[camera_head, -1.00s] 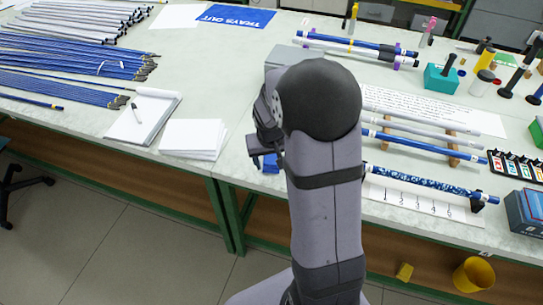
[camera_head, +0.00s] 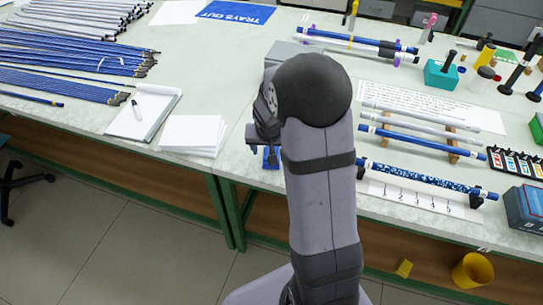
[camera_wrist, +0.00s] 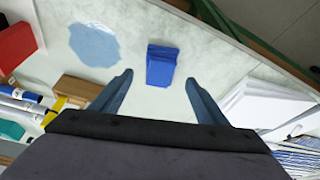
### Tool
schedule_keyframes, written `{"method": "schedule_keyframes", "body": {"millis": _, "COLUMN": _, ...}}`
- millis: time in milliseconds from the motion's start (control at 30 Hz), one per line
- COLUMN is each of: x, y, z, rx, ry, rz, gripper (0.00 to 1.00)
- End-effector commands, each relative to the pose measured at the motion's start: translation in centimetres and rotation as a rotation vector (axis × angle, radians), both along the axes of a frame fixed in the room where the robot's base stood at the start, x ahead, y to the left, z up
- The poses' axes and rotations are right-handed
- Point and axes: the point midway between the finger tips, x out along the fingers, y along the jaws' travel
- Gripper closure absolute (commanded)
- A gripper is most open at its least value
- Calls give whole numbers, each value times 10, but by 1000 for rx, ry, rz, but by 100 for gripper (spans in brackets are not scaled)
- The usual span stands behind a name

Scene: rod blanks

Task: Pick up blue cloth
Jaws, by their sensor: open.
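The blue cloth (camera_wrist: 162,66) looks like a small folded dark-blue block lying on the pale bench top in the wrist view. It also shows in the head view (camera_head: 271,160), partly hidden by my arm, close to the bench's front edge. My gripper (camera_wrist: 159,78) is open and empty. In the wrist view its two fingers reach toward the cloth, which appears between and just beyond the fingertips. The fingers do not touch it in the picture. How high they are above it, I cannot tell.
A light-blue round patch (camera_wrist: 94,45) lies left of the cloth in the wrist view, near a red box (camera_wrist: 14,46). A white paper stack (camera_head: 192,134) is left of my arm. Rods on wooden supports (camera_head: 453,146) stand to the right. The bench's front edge is close.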

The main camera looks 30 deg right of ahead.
Motion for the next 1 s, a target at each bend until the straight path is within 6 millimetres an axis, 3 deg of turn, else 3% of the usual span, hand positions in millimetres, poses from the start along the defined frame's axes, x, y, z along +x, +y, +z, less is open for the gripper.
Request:
{"method": "schedule_keyframes", "body": {"millis": 400, "x": 14, "y": -8, "z": -39, "rx": 0, "ry": 5, "rz": 0, "gripper": 32}}
{"method": "schedule_keyframes", "body": {"millis": 767, "x": 17, "y": -9, "z": -46, "rx": 0, "ry": 1, "rz": 0, "gripper": 32}}
{"method": "schedule_keyframes", "body": {"millis": 800, "x": 17, "y": -9, "z": -46, "rx": 0, "ry": 1, "rz": 0, "gripper": 35}}
{"method": "schedule_keyframes", "body": {"millis": 1000, "x": 17, "y": -9, "z": -46, "rx": 0, "ry": 1, "rz": 0, "gripper": 77}}
